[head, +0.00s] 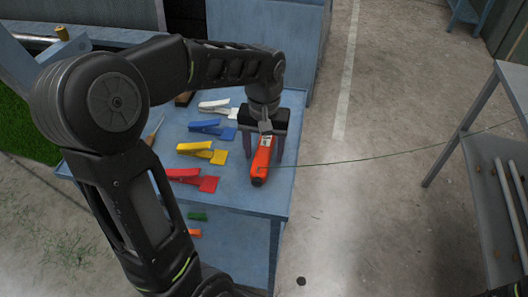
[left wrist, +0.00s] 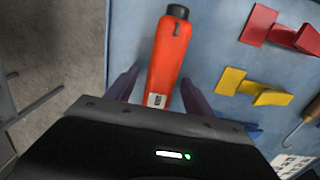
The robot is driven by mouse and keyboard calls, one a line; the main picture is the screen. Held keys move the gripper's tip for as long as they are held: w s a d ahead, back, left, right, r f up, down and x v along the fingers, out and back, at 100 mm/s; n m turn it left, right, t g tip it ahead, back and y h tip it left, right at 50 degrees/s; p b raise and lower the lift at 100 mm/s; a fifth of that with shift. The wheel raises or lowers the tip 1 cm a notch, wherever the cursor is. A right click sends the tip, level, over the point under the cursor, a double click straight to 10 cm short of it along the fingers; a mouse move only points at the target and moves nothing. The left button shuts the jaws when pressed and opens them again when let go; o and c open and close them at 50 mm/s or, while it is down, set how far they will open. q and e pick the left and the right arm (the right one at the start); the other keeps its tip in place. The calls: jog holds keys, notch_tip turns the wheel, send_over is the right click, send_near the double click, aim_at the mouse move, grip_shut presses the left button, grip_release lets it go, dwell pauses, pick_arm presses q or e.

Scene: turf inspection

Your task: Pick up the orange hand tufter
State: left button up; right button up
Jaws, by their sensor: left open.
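The orange hand tufter (head: 262,160) lies on the blue table (head: 228,198) near its right edge, with its dark end toward the front. My left gripper (head: 264,158) is above the tufter, with one finger on each side of it. In the left wrist view the orange hand tufter (left wrist: 169,65) lies between the two open fingers of my left gripper (left wrist: 158,90). Gaps show between the tufter and the fingers. The tufter's far end is hidden under the gripper. My right gripper is not in either view.
White (head: 215,106), blue (head: 206,127), yellow (head: 202,151) and red (head: 194,178) clamps lie left of the tufter. A pointed tool (head: 155,130) lies farther left. A thin green strand (head: 370,163) crosses to a metal rack (head: 480,140) at right. Concrete floor lies between.

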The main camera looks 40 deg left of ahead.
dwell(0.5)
pick_arm(q)
grip_shut()
dwell(0.5)
